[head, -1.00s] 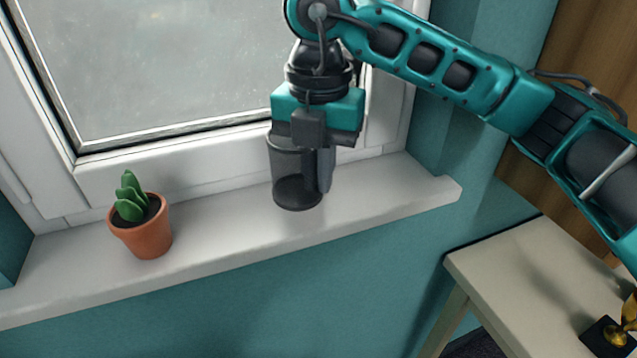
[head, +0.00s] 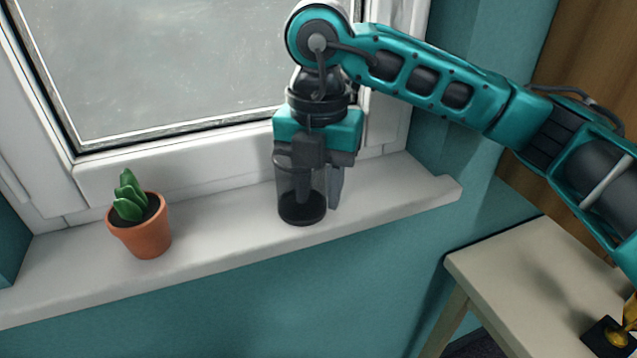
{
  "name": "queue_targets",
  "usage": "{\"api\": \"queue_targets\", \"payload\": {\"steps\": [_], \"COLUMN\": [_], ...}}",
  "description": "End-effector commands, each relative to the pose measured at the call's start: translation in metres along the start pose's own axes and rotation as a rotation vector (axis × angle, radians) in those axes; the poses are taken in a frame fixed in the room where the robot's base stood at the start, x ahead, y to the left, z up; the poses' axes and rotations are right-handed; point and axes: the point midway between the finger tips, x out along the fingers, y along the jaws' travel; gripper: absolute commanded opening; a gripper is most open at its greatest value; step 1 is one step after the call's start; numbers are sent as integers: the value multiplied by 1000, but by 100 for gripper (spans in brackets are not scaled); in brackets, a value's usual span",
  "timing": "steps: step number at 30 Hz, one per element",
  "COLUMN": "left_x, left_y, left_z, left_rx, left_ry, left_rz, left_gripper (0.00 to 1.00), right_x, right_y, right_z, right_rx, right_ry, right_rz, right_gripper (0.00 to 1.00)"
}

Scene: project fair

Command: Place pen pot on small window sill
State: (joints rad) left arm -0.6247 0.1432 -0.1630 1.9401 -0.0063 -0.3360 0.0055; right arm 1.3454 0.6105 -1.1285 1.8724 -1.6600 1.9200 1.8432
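The pen pot (head: 294,205) is a dark, see-through cylinder with a solid dark base. It is upright on the white window sill (head: 225,233), right of the middle, and appears to rest on it. My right gripper (head: 322,185) reaches down over the pot from above. One finger shows just right of the pot with a thin gap, so the fingers look parted around it. The near finger's block hides part of the pot's rim. My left gripper is not in view.
A terracotta pot with a green cactus (head: 141,238) stands on the sill to the left. The window frame (head: 190,160) rises behind. The sill is clear between the two pots and to the right. A pale table (head: 520,270) stands lower right, with a small gold item on a black base (head: 608,337).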

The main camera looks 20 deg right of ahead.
Motion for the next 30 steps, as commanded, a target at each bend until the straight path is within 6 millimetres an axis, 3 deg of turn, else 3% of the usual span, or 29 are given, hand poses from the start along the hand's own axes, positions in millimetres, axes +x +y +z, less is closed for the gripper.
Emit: {"api": "queue_targets", "payload": {"steps": [5, 15, 21, 30], "left_x": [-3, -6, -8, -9], "left_y": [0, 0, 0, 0], "left_z": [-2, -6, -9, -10], "left_rx": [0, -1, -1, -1], "left_ry": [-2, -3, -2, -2], "left_rz": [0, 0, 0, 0], "left_gripper": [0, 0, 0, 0], "right_x": [-9, -80, -110, -123], "right_y": [0, 0, 0, 0], "right_z": [0, 1, 1, 0], "right_rx": [0, 1, 2, 0], "right_ry": [-1, -4, -3, 0], "right_rz": [2, 3, 2, 0], "right_gripper": [34, 34, 34, 34]}}
